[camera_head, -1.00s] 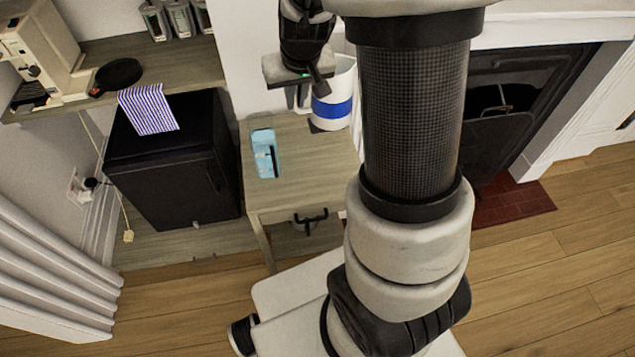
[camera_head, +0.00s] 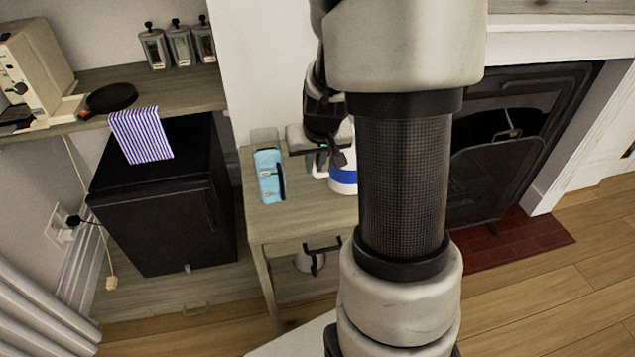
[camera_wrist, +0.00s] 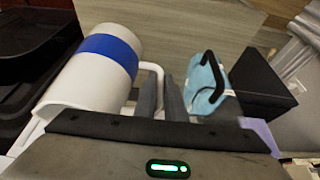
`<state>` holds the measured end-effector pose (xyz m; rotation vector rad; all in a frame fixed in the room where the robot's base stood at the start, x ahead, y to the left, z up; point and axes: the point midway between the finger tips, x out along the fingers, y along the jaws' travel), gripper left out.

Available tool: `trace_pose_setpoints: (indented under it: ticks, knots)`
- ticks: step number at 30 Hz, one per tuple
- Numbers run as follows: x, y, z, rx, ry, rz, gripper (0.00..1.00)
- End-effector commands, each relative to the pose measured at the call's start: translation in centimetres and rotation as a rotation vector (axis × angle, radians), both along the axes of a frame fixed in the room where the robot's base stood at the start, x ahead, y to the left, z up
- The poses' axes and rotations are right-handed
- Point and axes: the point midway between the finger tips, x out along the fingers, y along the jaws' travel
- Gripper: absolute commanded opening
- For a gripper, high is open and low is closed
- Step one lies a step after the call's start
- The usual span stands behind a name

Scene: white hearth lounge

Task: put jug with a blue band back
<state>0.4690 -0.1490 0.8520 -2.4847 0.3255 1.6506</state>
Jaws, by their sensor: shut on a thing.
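The white jug with a blue band (camera_head: 343,175) is at the small wooden side table (camera_head: 290,225), upright and partly hidden behind my arm. I cannot tell whether its base touches the tabletop. In the wrist view the jug (camera_wrist: 92,75) fills the left side, with its white handle reaching toward my fingers. My gripper (camera_wrist: 173,95) is shut on the jug's handle. In the head view my gripper (camera_head: 334,157) is beside the jug, over the back of the table.
A light blue item with a black handle (camera_head: 268,175) lies on the table left of the jug; it also shows in the wrist view (camera_wrist: 206,84). A black cabinet (camera_head: 165,210) with a striped cloth (camera_head: 141,134) stands left. A dark fireplace (camera_head: 500,165) is right.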

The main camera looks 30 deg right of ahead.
Motion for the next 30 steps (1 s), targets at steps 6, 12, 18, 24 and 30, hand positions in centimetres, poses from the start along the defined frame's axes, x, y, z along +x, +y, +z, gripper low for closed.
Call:
trace_pose_setpoints:
  ticks: [6,12,18,24,30]
  knots:
    - [0.1,0.0,-1.8,-0.001,-0.002,0.0,0.0]
    - [0.0,-0.1,-4.2,-0.002,-0.003,0.0,0.0]
    - [0.1,-0.1,-4.0,-0.003,-0.004,0.001,0.0]
    - [0.0,0.0,-4.6,0.0,-0.001,0.0,0.11]
    - [0.0,0.0,-4.5,0.0,-0.001,0.0,0.28]
